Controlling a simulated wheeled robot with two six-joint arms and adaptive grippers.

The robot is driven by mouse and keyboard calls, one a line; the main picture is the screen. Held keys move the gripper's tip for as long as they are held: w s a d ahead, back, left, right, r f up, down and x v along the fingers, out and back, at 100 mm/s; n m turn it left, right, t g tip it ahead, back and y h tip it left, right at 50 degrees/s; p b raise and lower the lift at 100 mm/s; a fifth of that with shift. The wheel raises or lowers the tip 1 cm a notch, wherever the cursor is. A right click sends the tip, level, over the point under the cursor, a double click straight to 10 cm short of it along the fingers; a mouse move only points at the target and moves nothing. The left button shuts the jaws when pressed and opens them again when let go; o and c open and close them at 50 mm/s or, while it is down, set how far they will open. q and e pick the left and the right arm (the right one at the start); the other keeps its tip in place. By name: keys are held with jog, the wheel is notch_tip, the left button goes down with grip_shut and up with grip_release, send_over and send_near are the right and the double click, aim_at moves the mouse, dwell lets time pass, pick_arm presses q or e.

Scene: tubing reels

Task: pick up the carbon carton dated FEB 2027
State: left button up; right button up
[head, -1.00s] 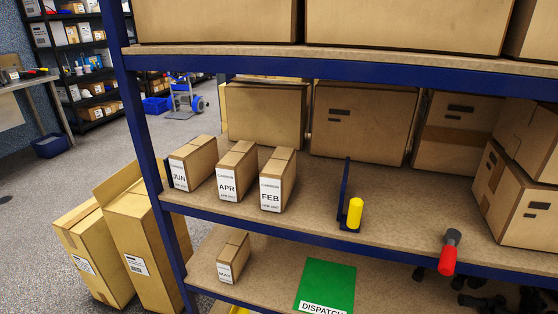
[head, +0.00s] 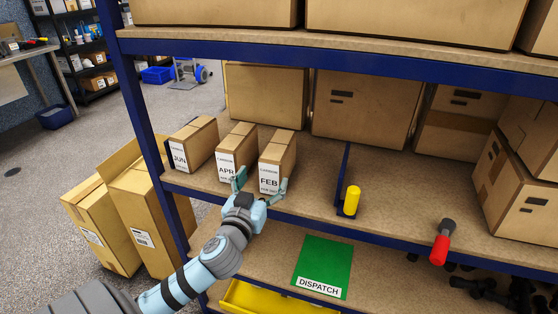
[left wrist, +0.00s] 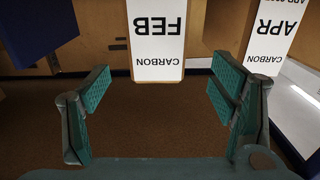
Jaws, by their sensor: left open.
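The carbon carton labelled FEB (head: 277,158) stands upright on the middle shelf, at the right end of a row of three small cartons. Its white label also shows upside down in the left wrist view (left wrist: 157,38); the year cannot be read there. My left gripper (head: 261,184) is open at the front of the FEB carton, its fingers apart on either side of the label's lower part. In the left wrist view the open fingers (left wrist: 160,95) have only bare shelf between them, with the carton just beyond. My right gripper is not in view.
The APR carton (head: 236,149) stands close to the left of FEB, and the JUN carton (head: 194,145) is further left. A blue divider (head: 342,175) and a yellow-handled item (head: 352,199) stand to the right. A green DISPATCH mat (head: 322,262) lies on the lower shelf.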

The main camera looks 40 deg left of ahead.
pick_arm(q)
jog(key=p+x, duration=0.1)
jog(key=x, duration=0.9)
jog(key=shift+w+r, duration=0.1)
jog(key=shift+w, duration=0.4)
jog(key=c, duration=1.3)
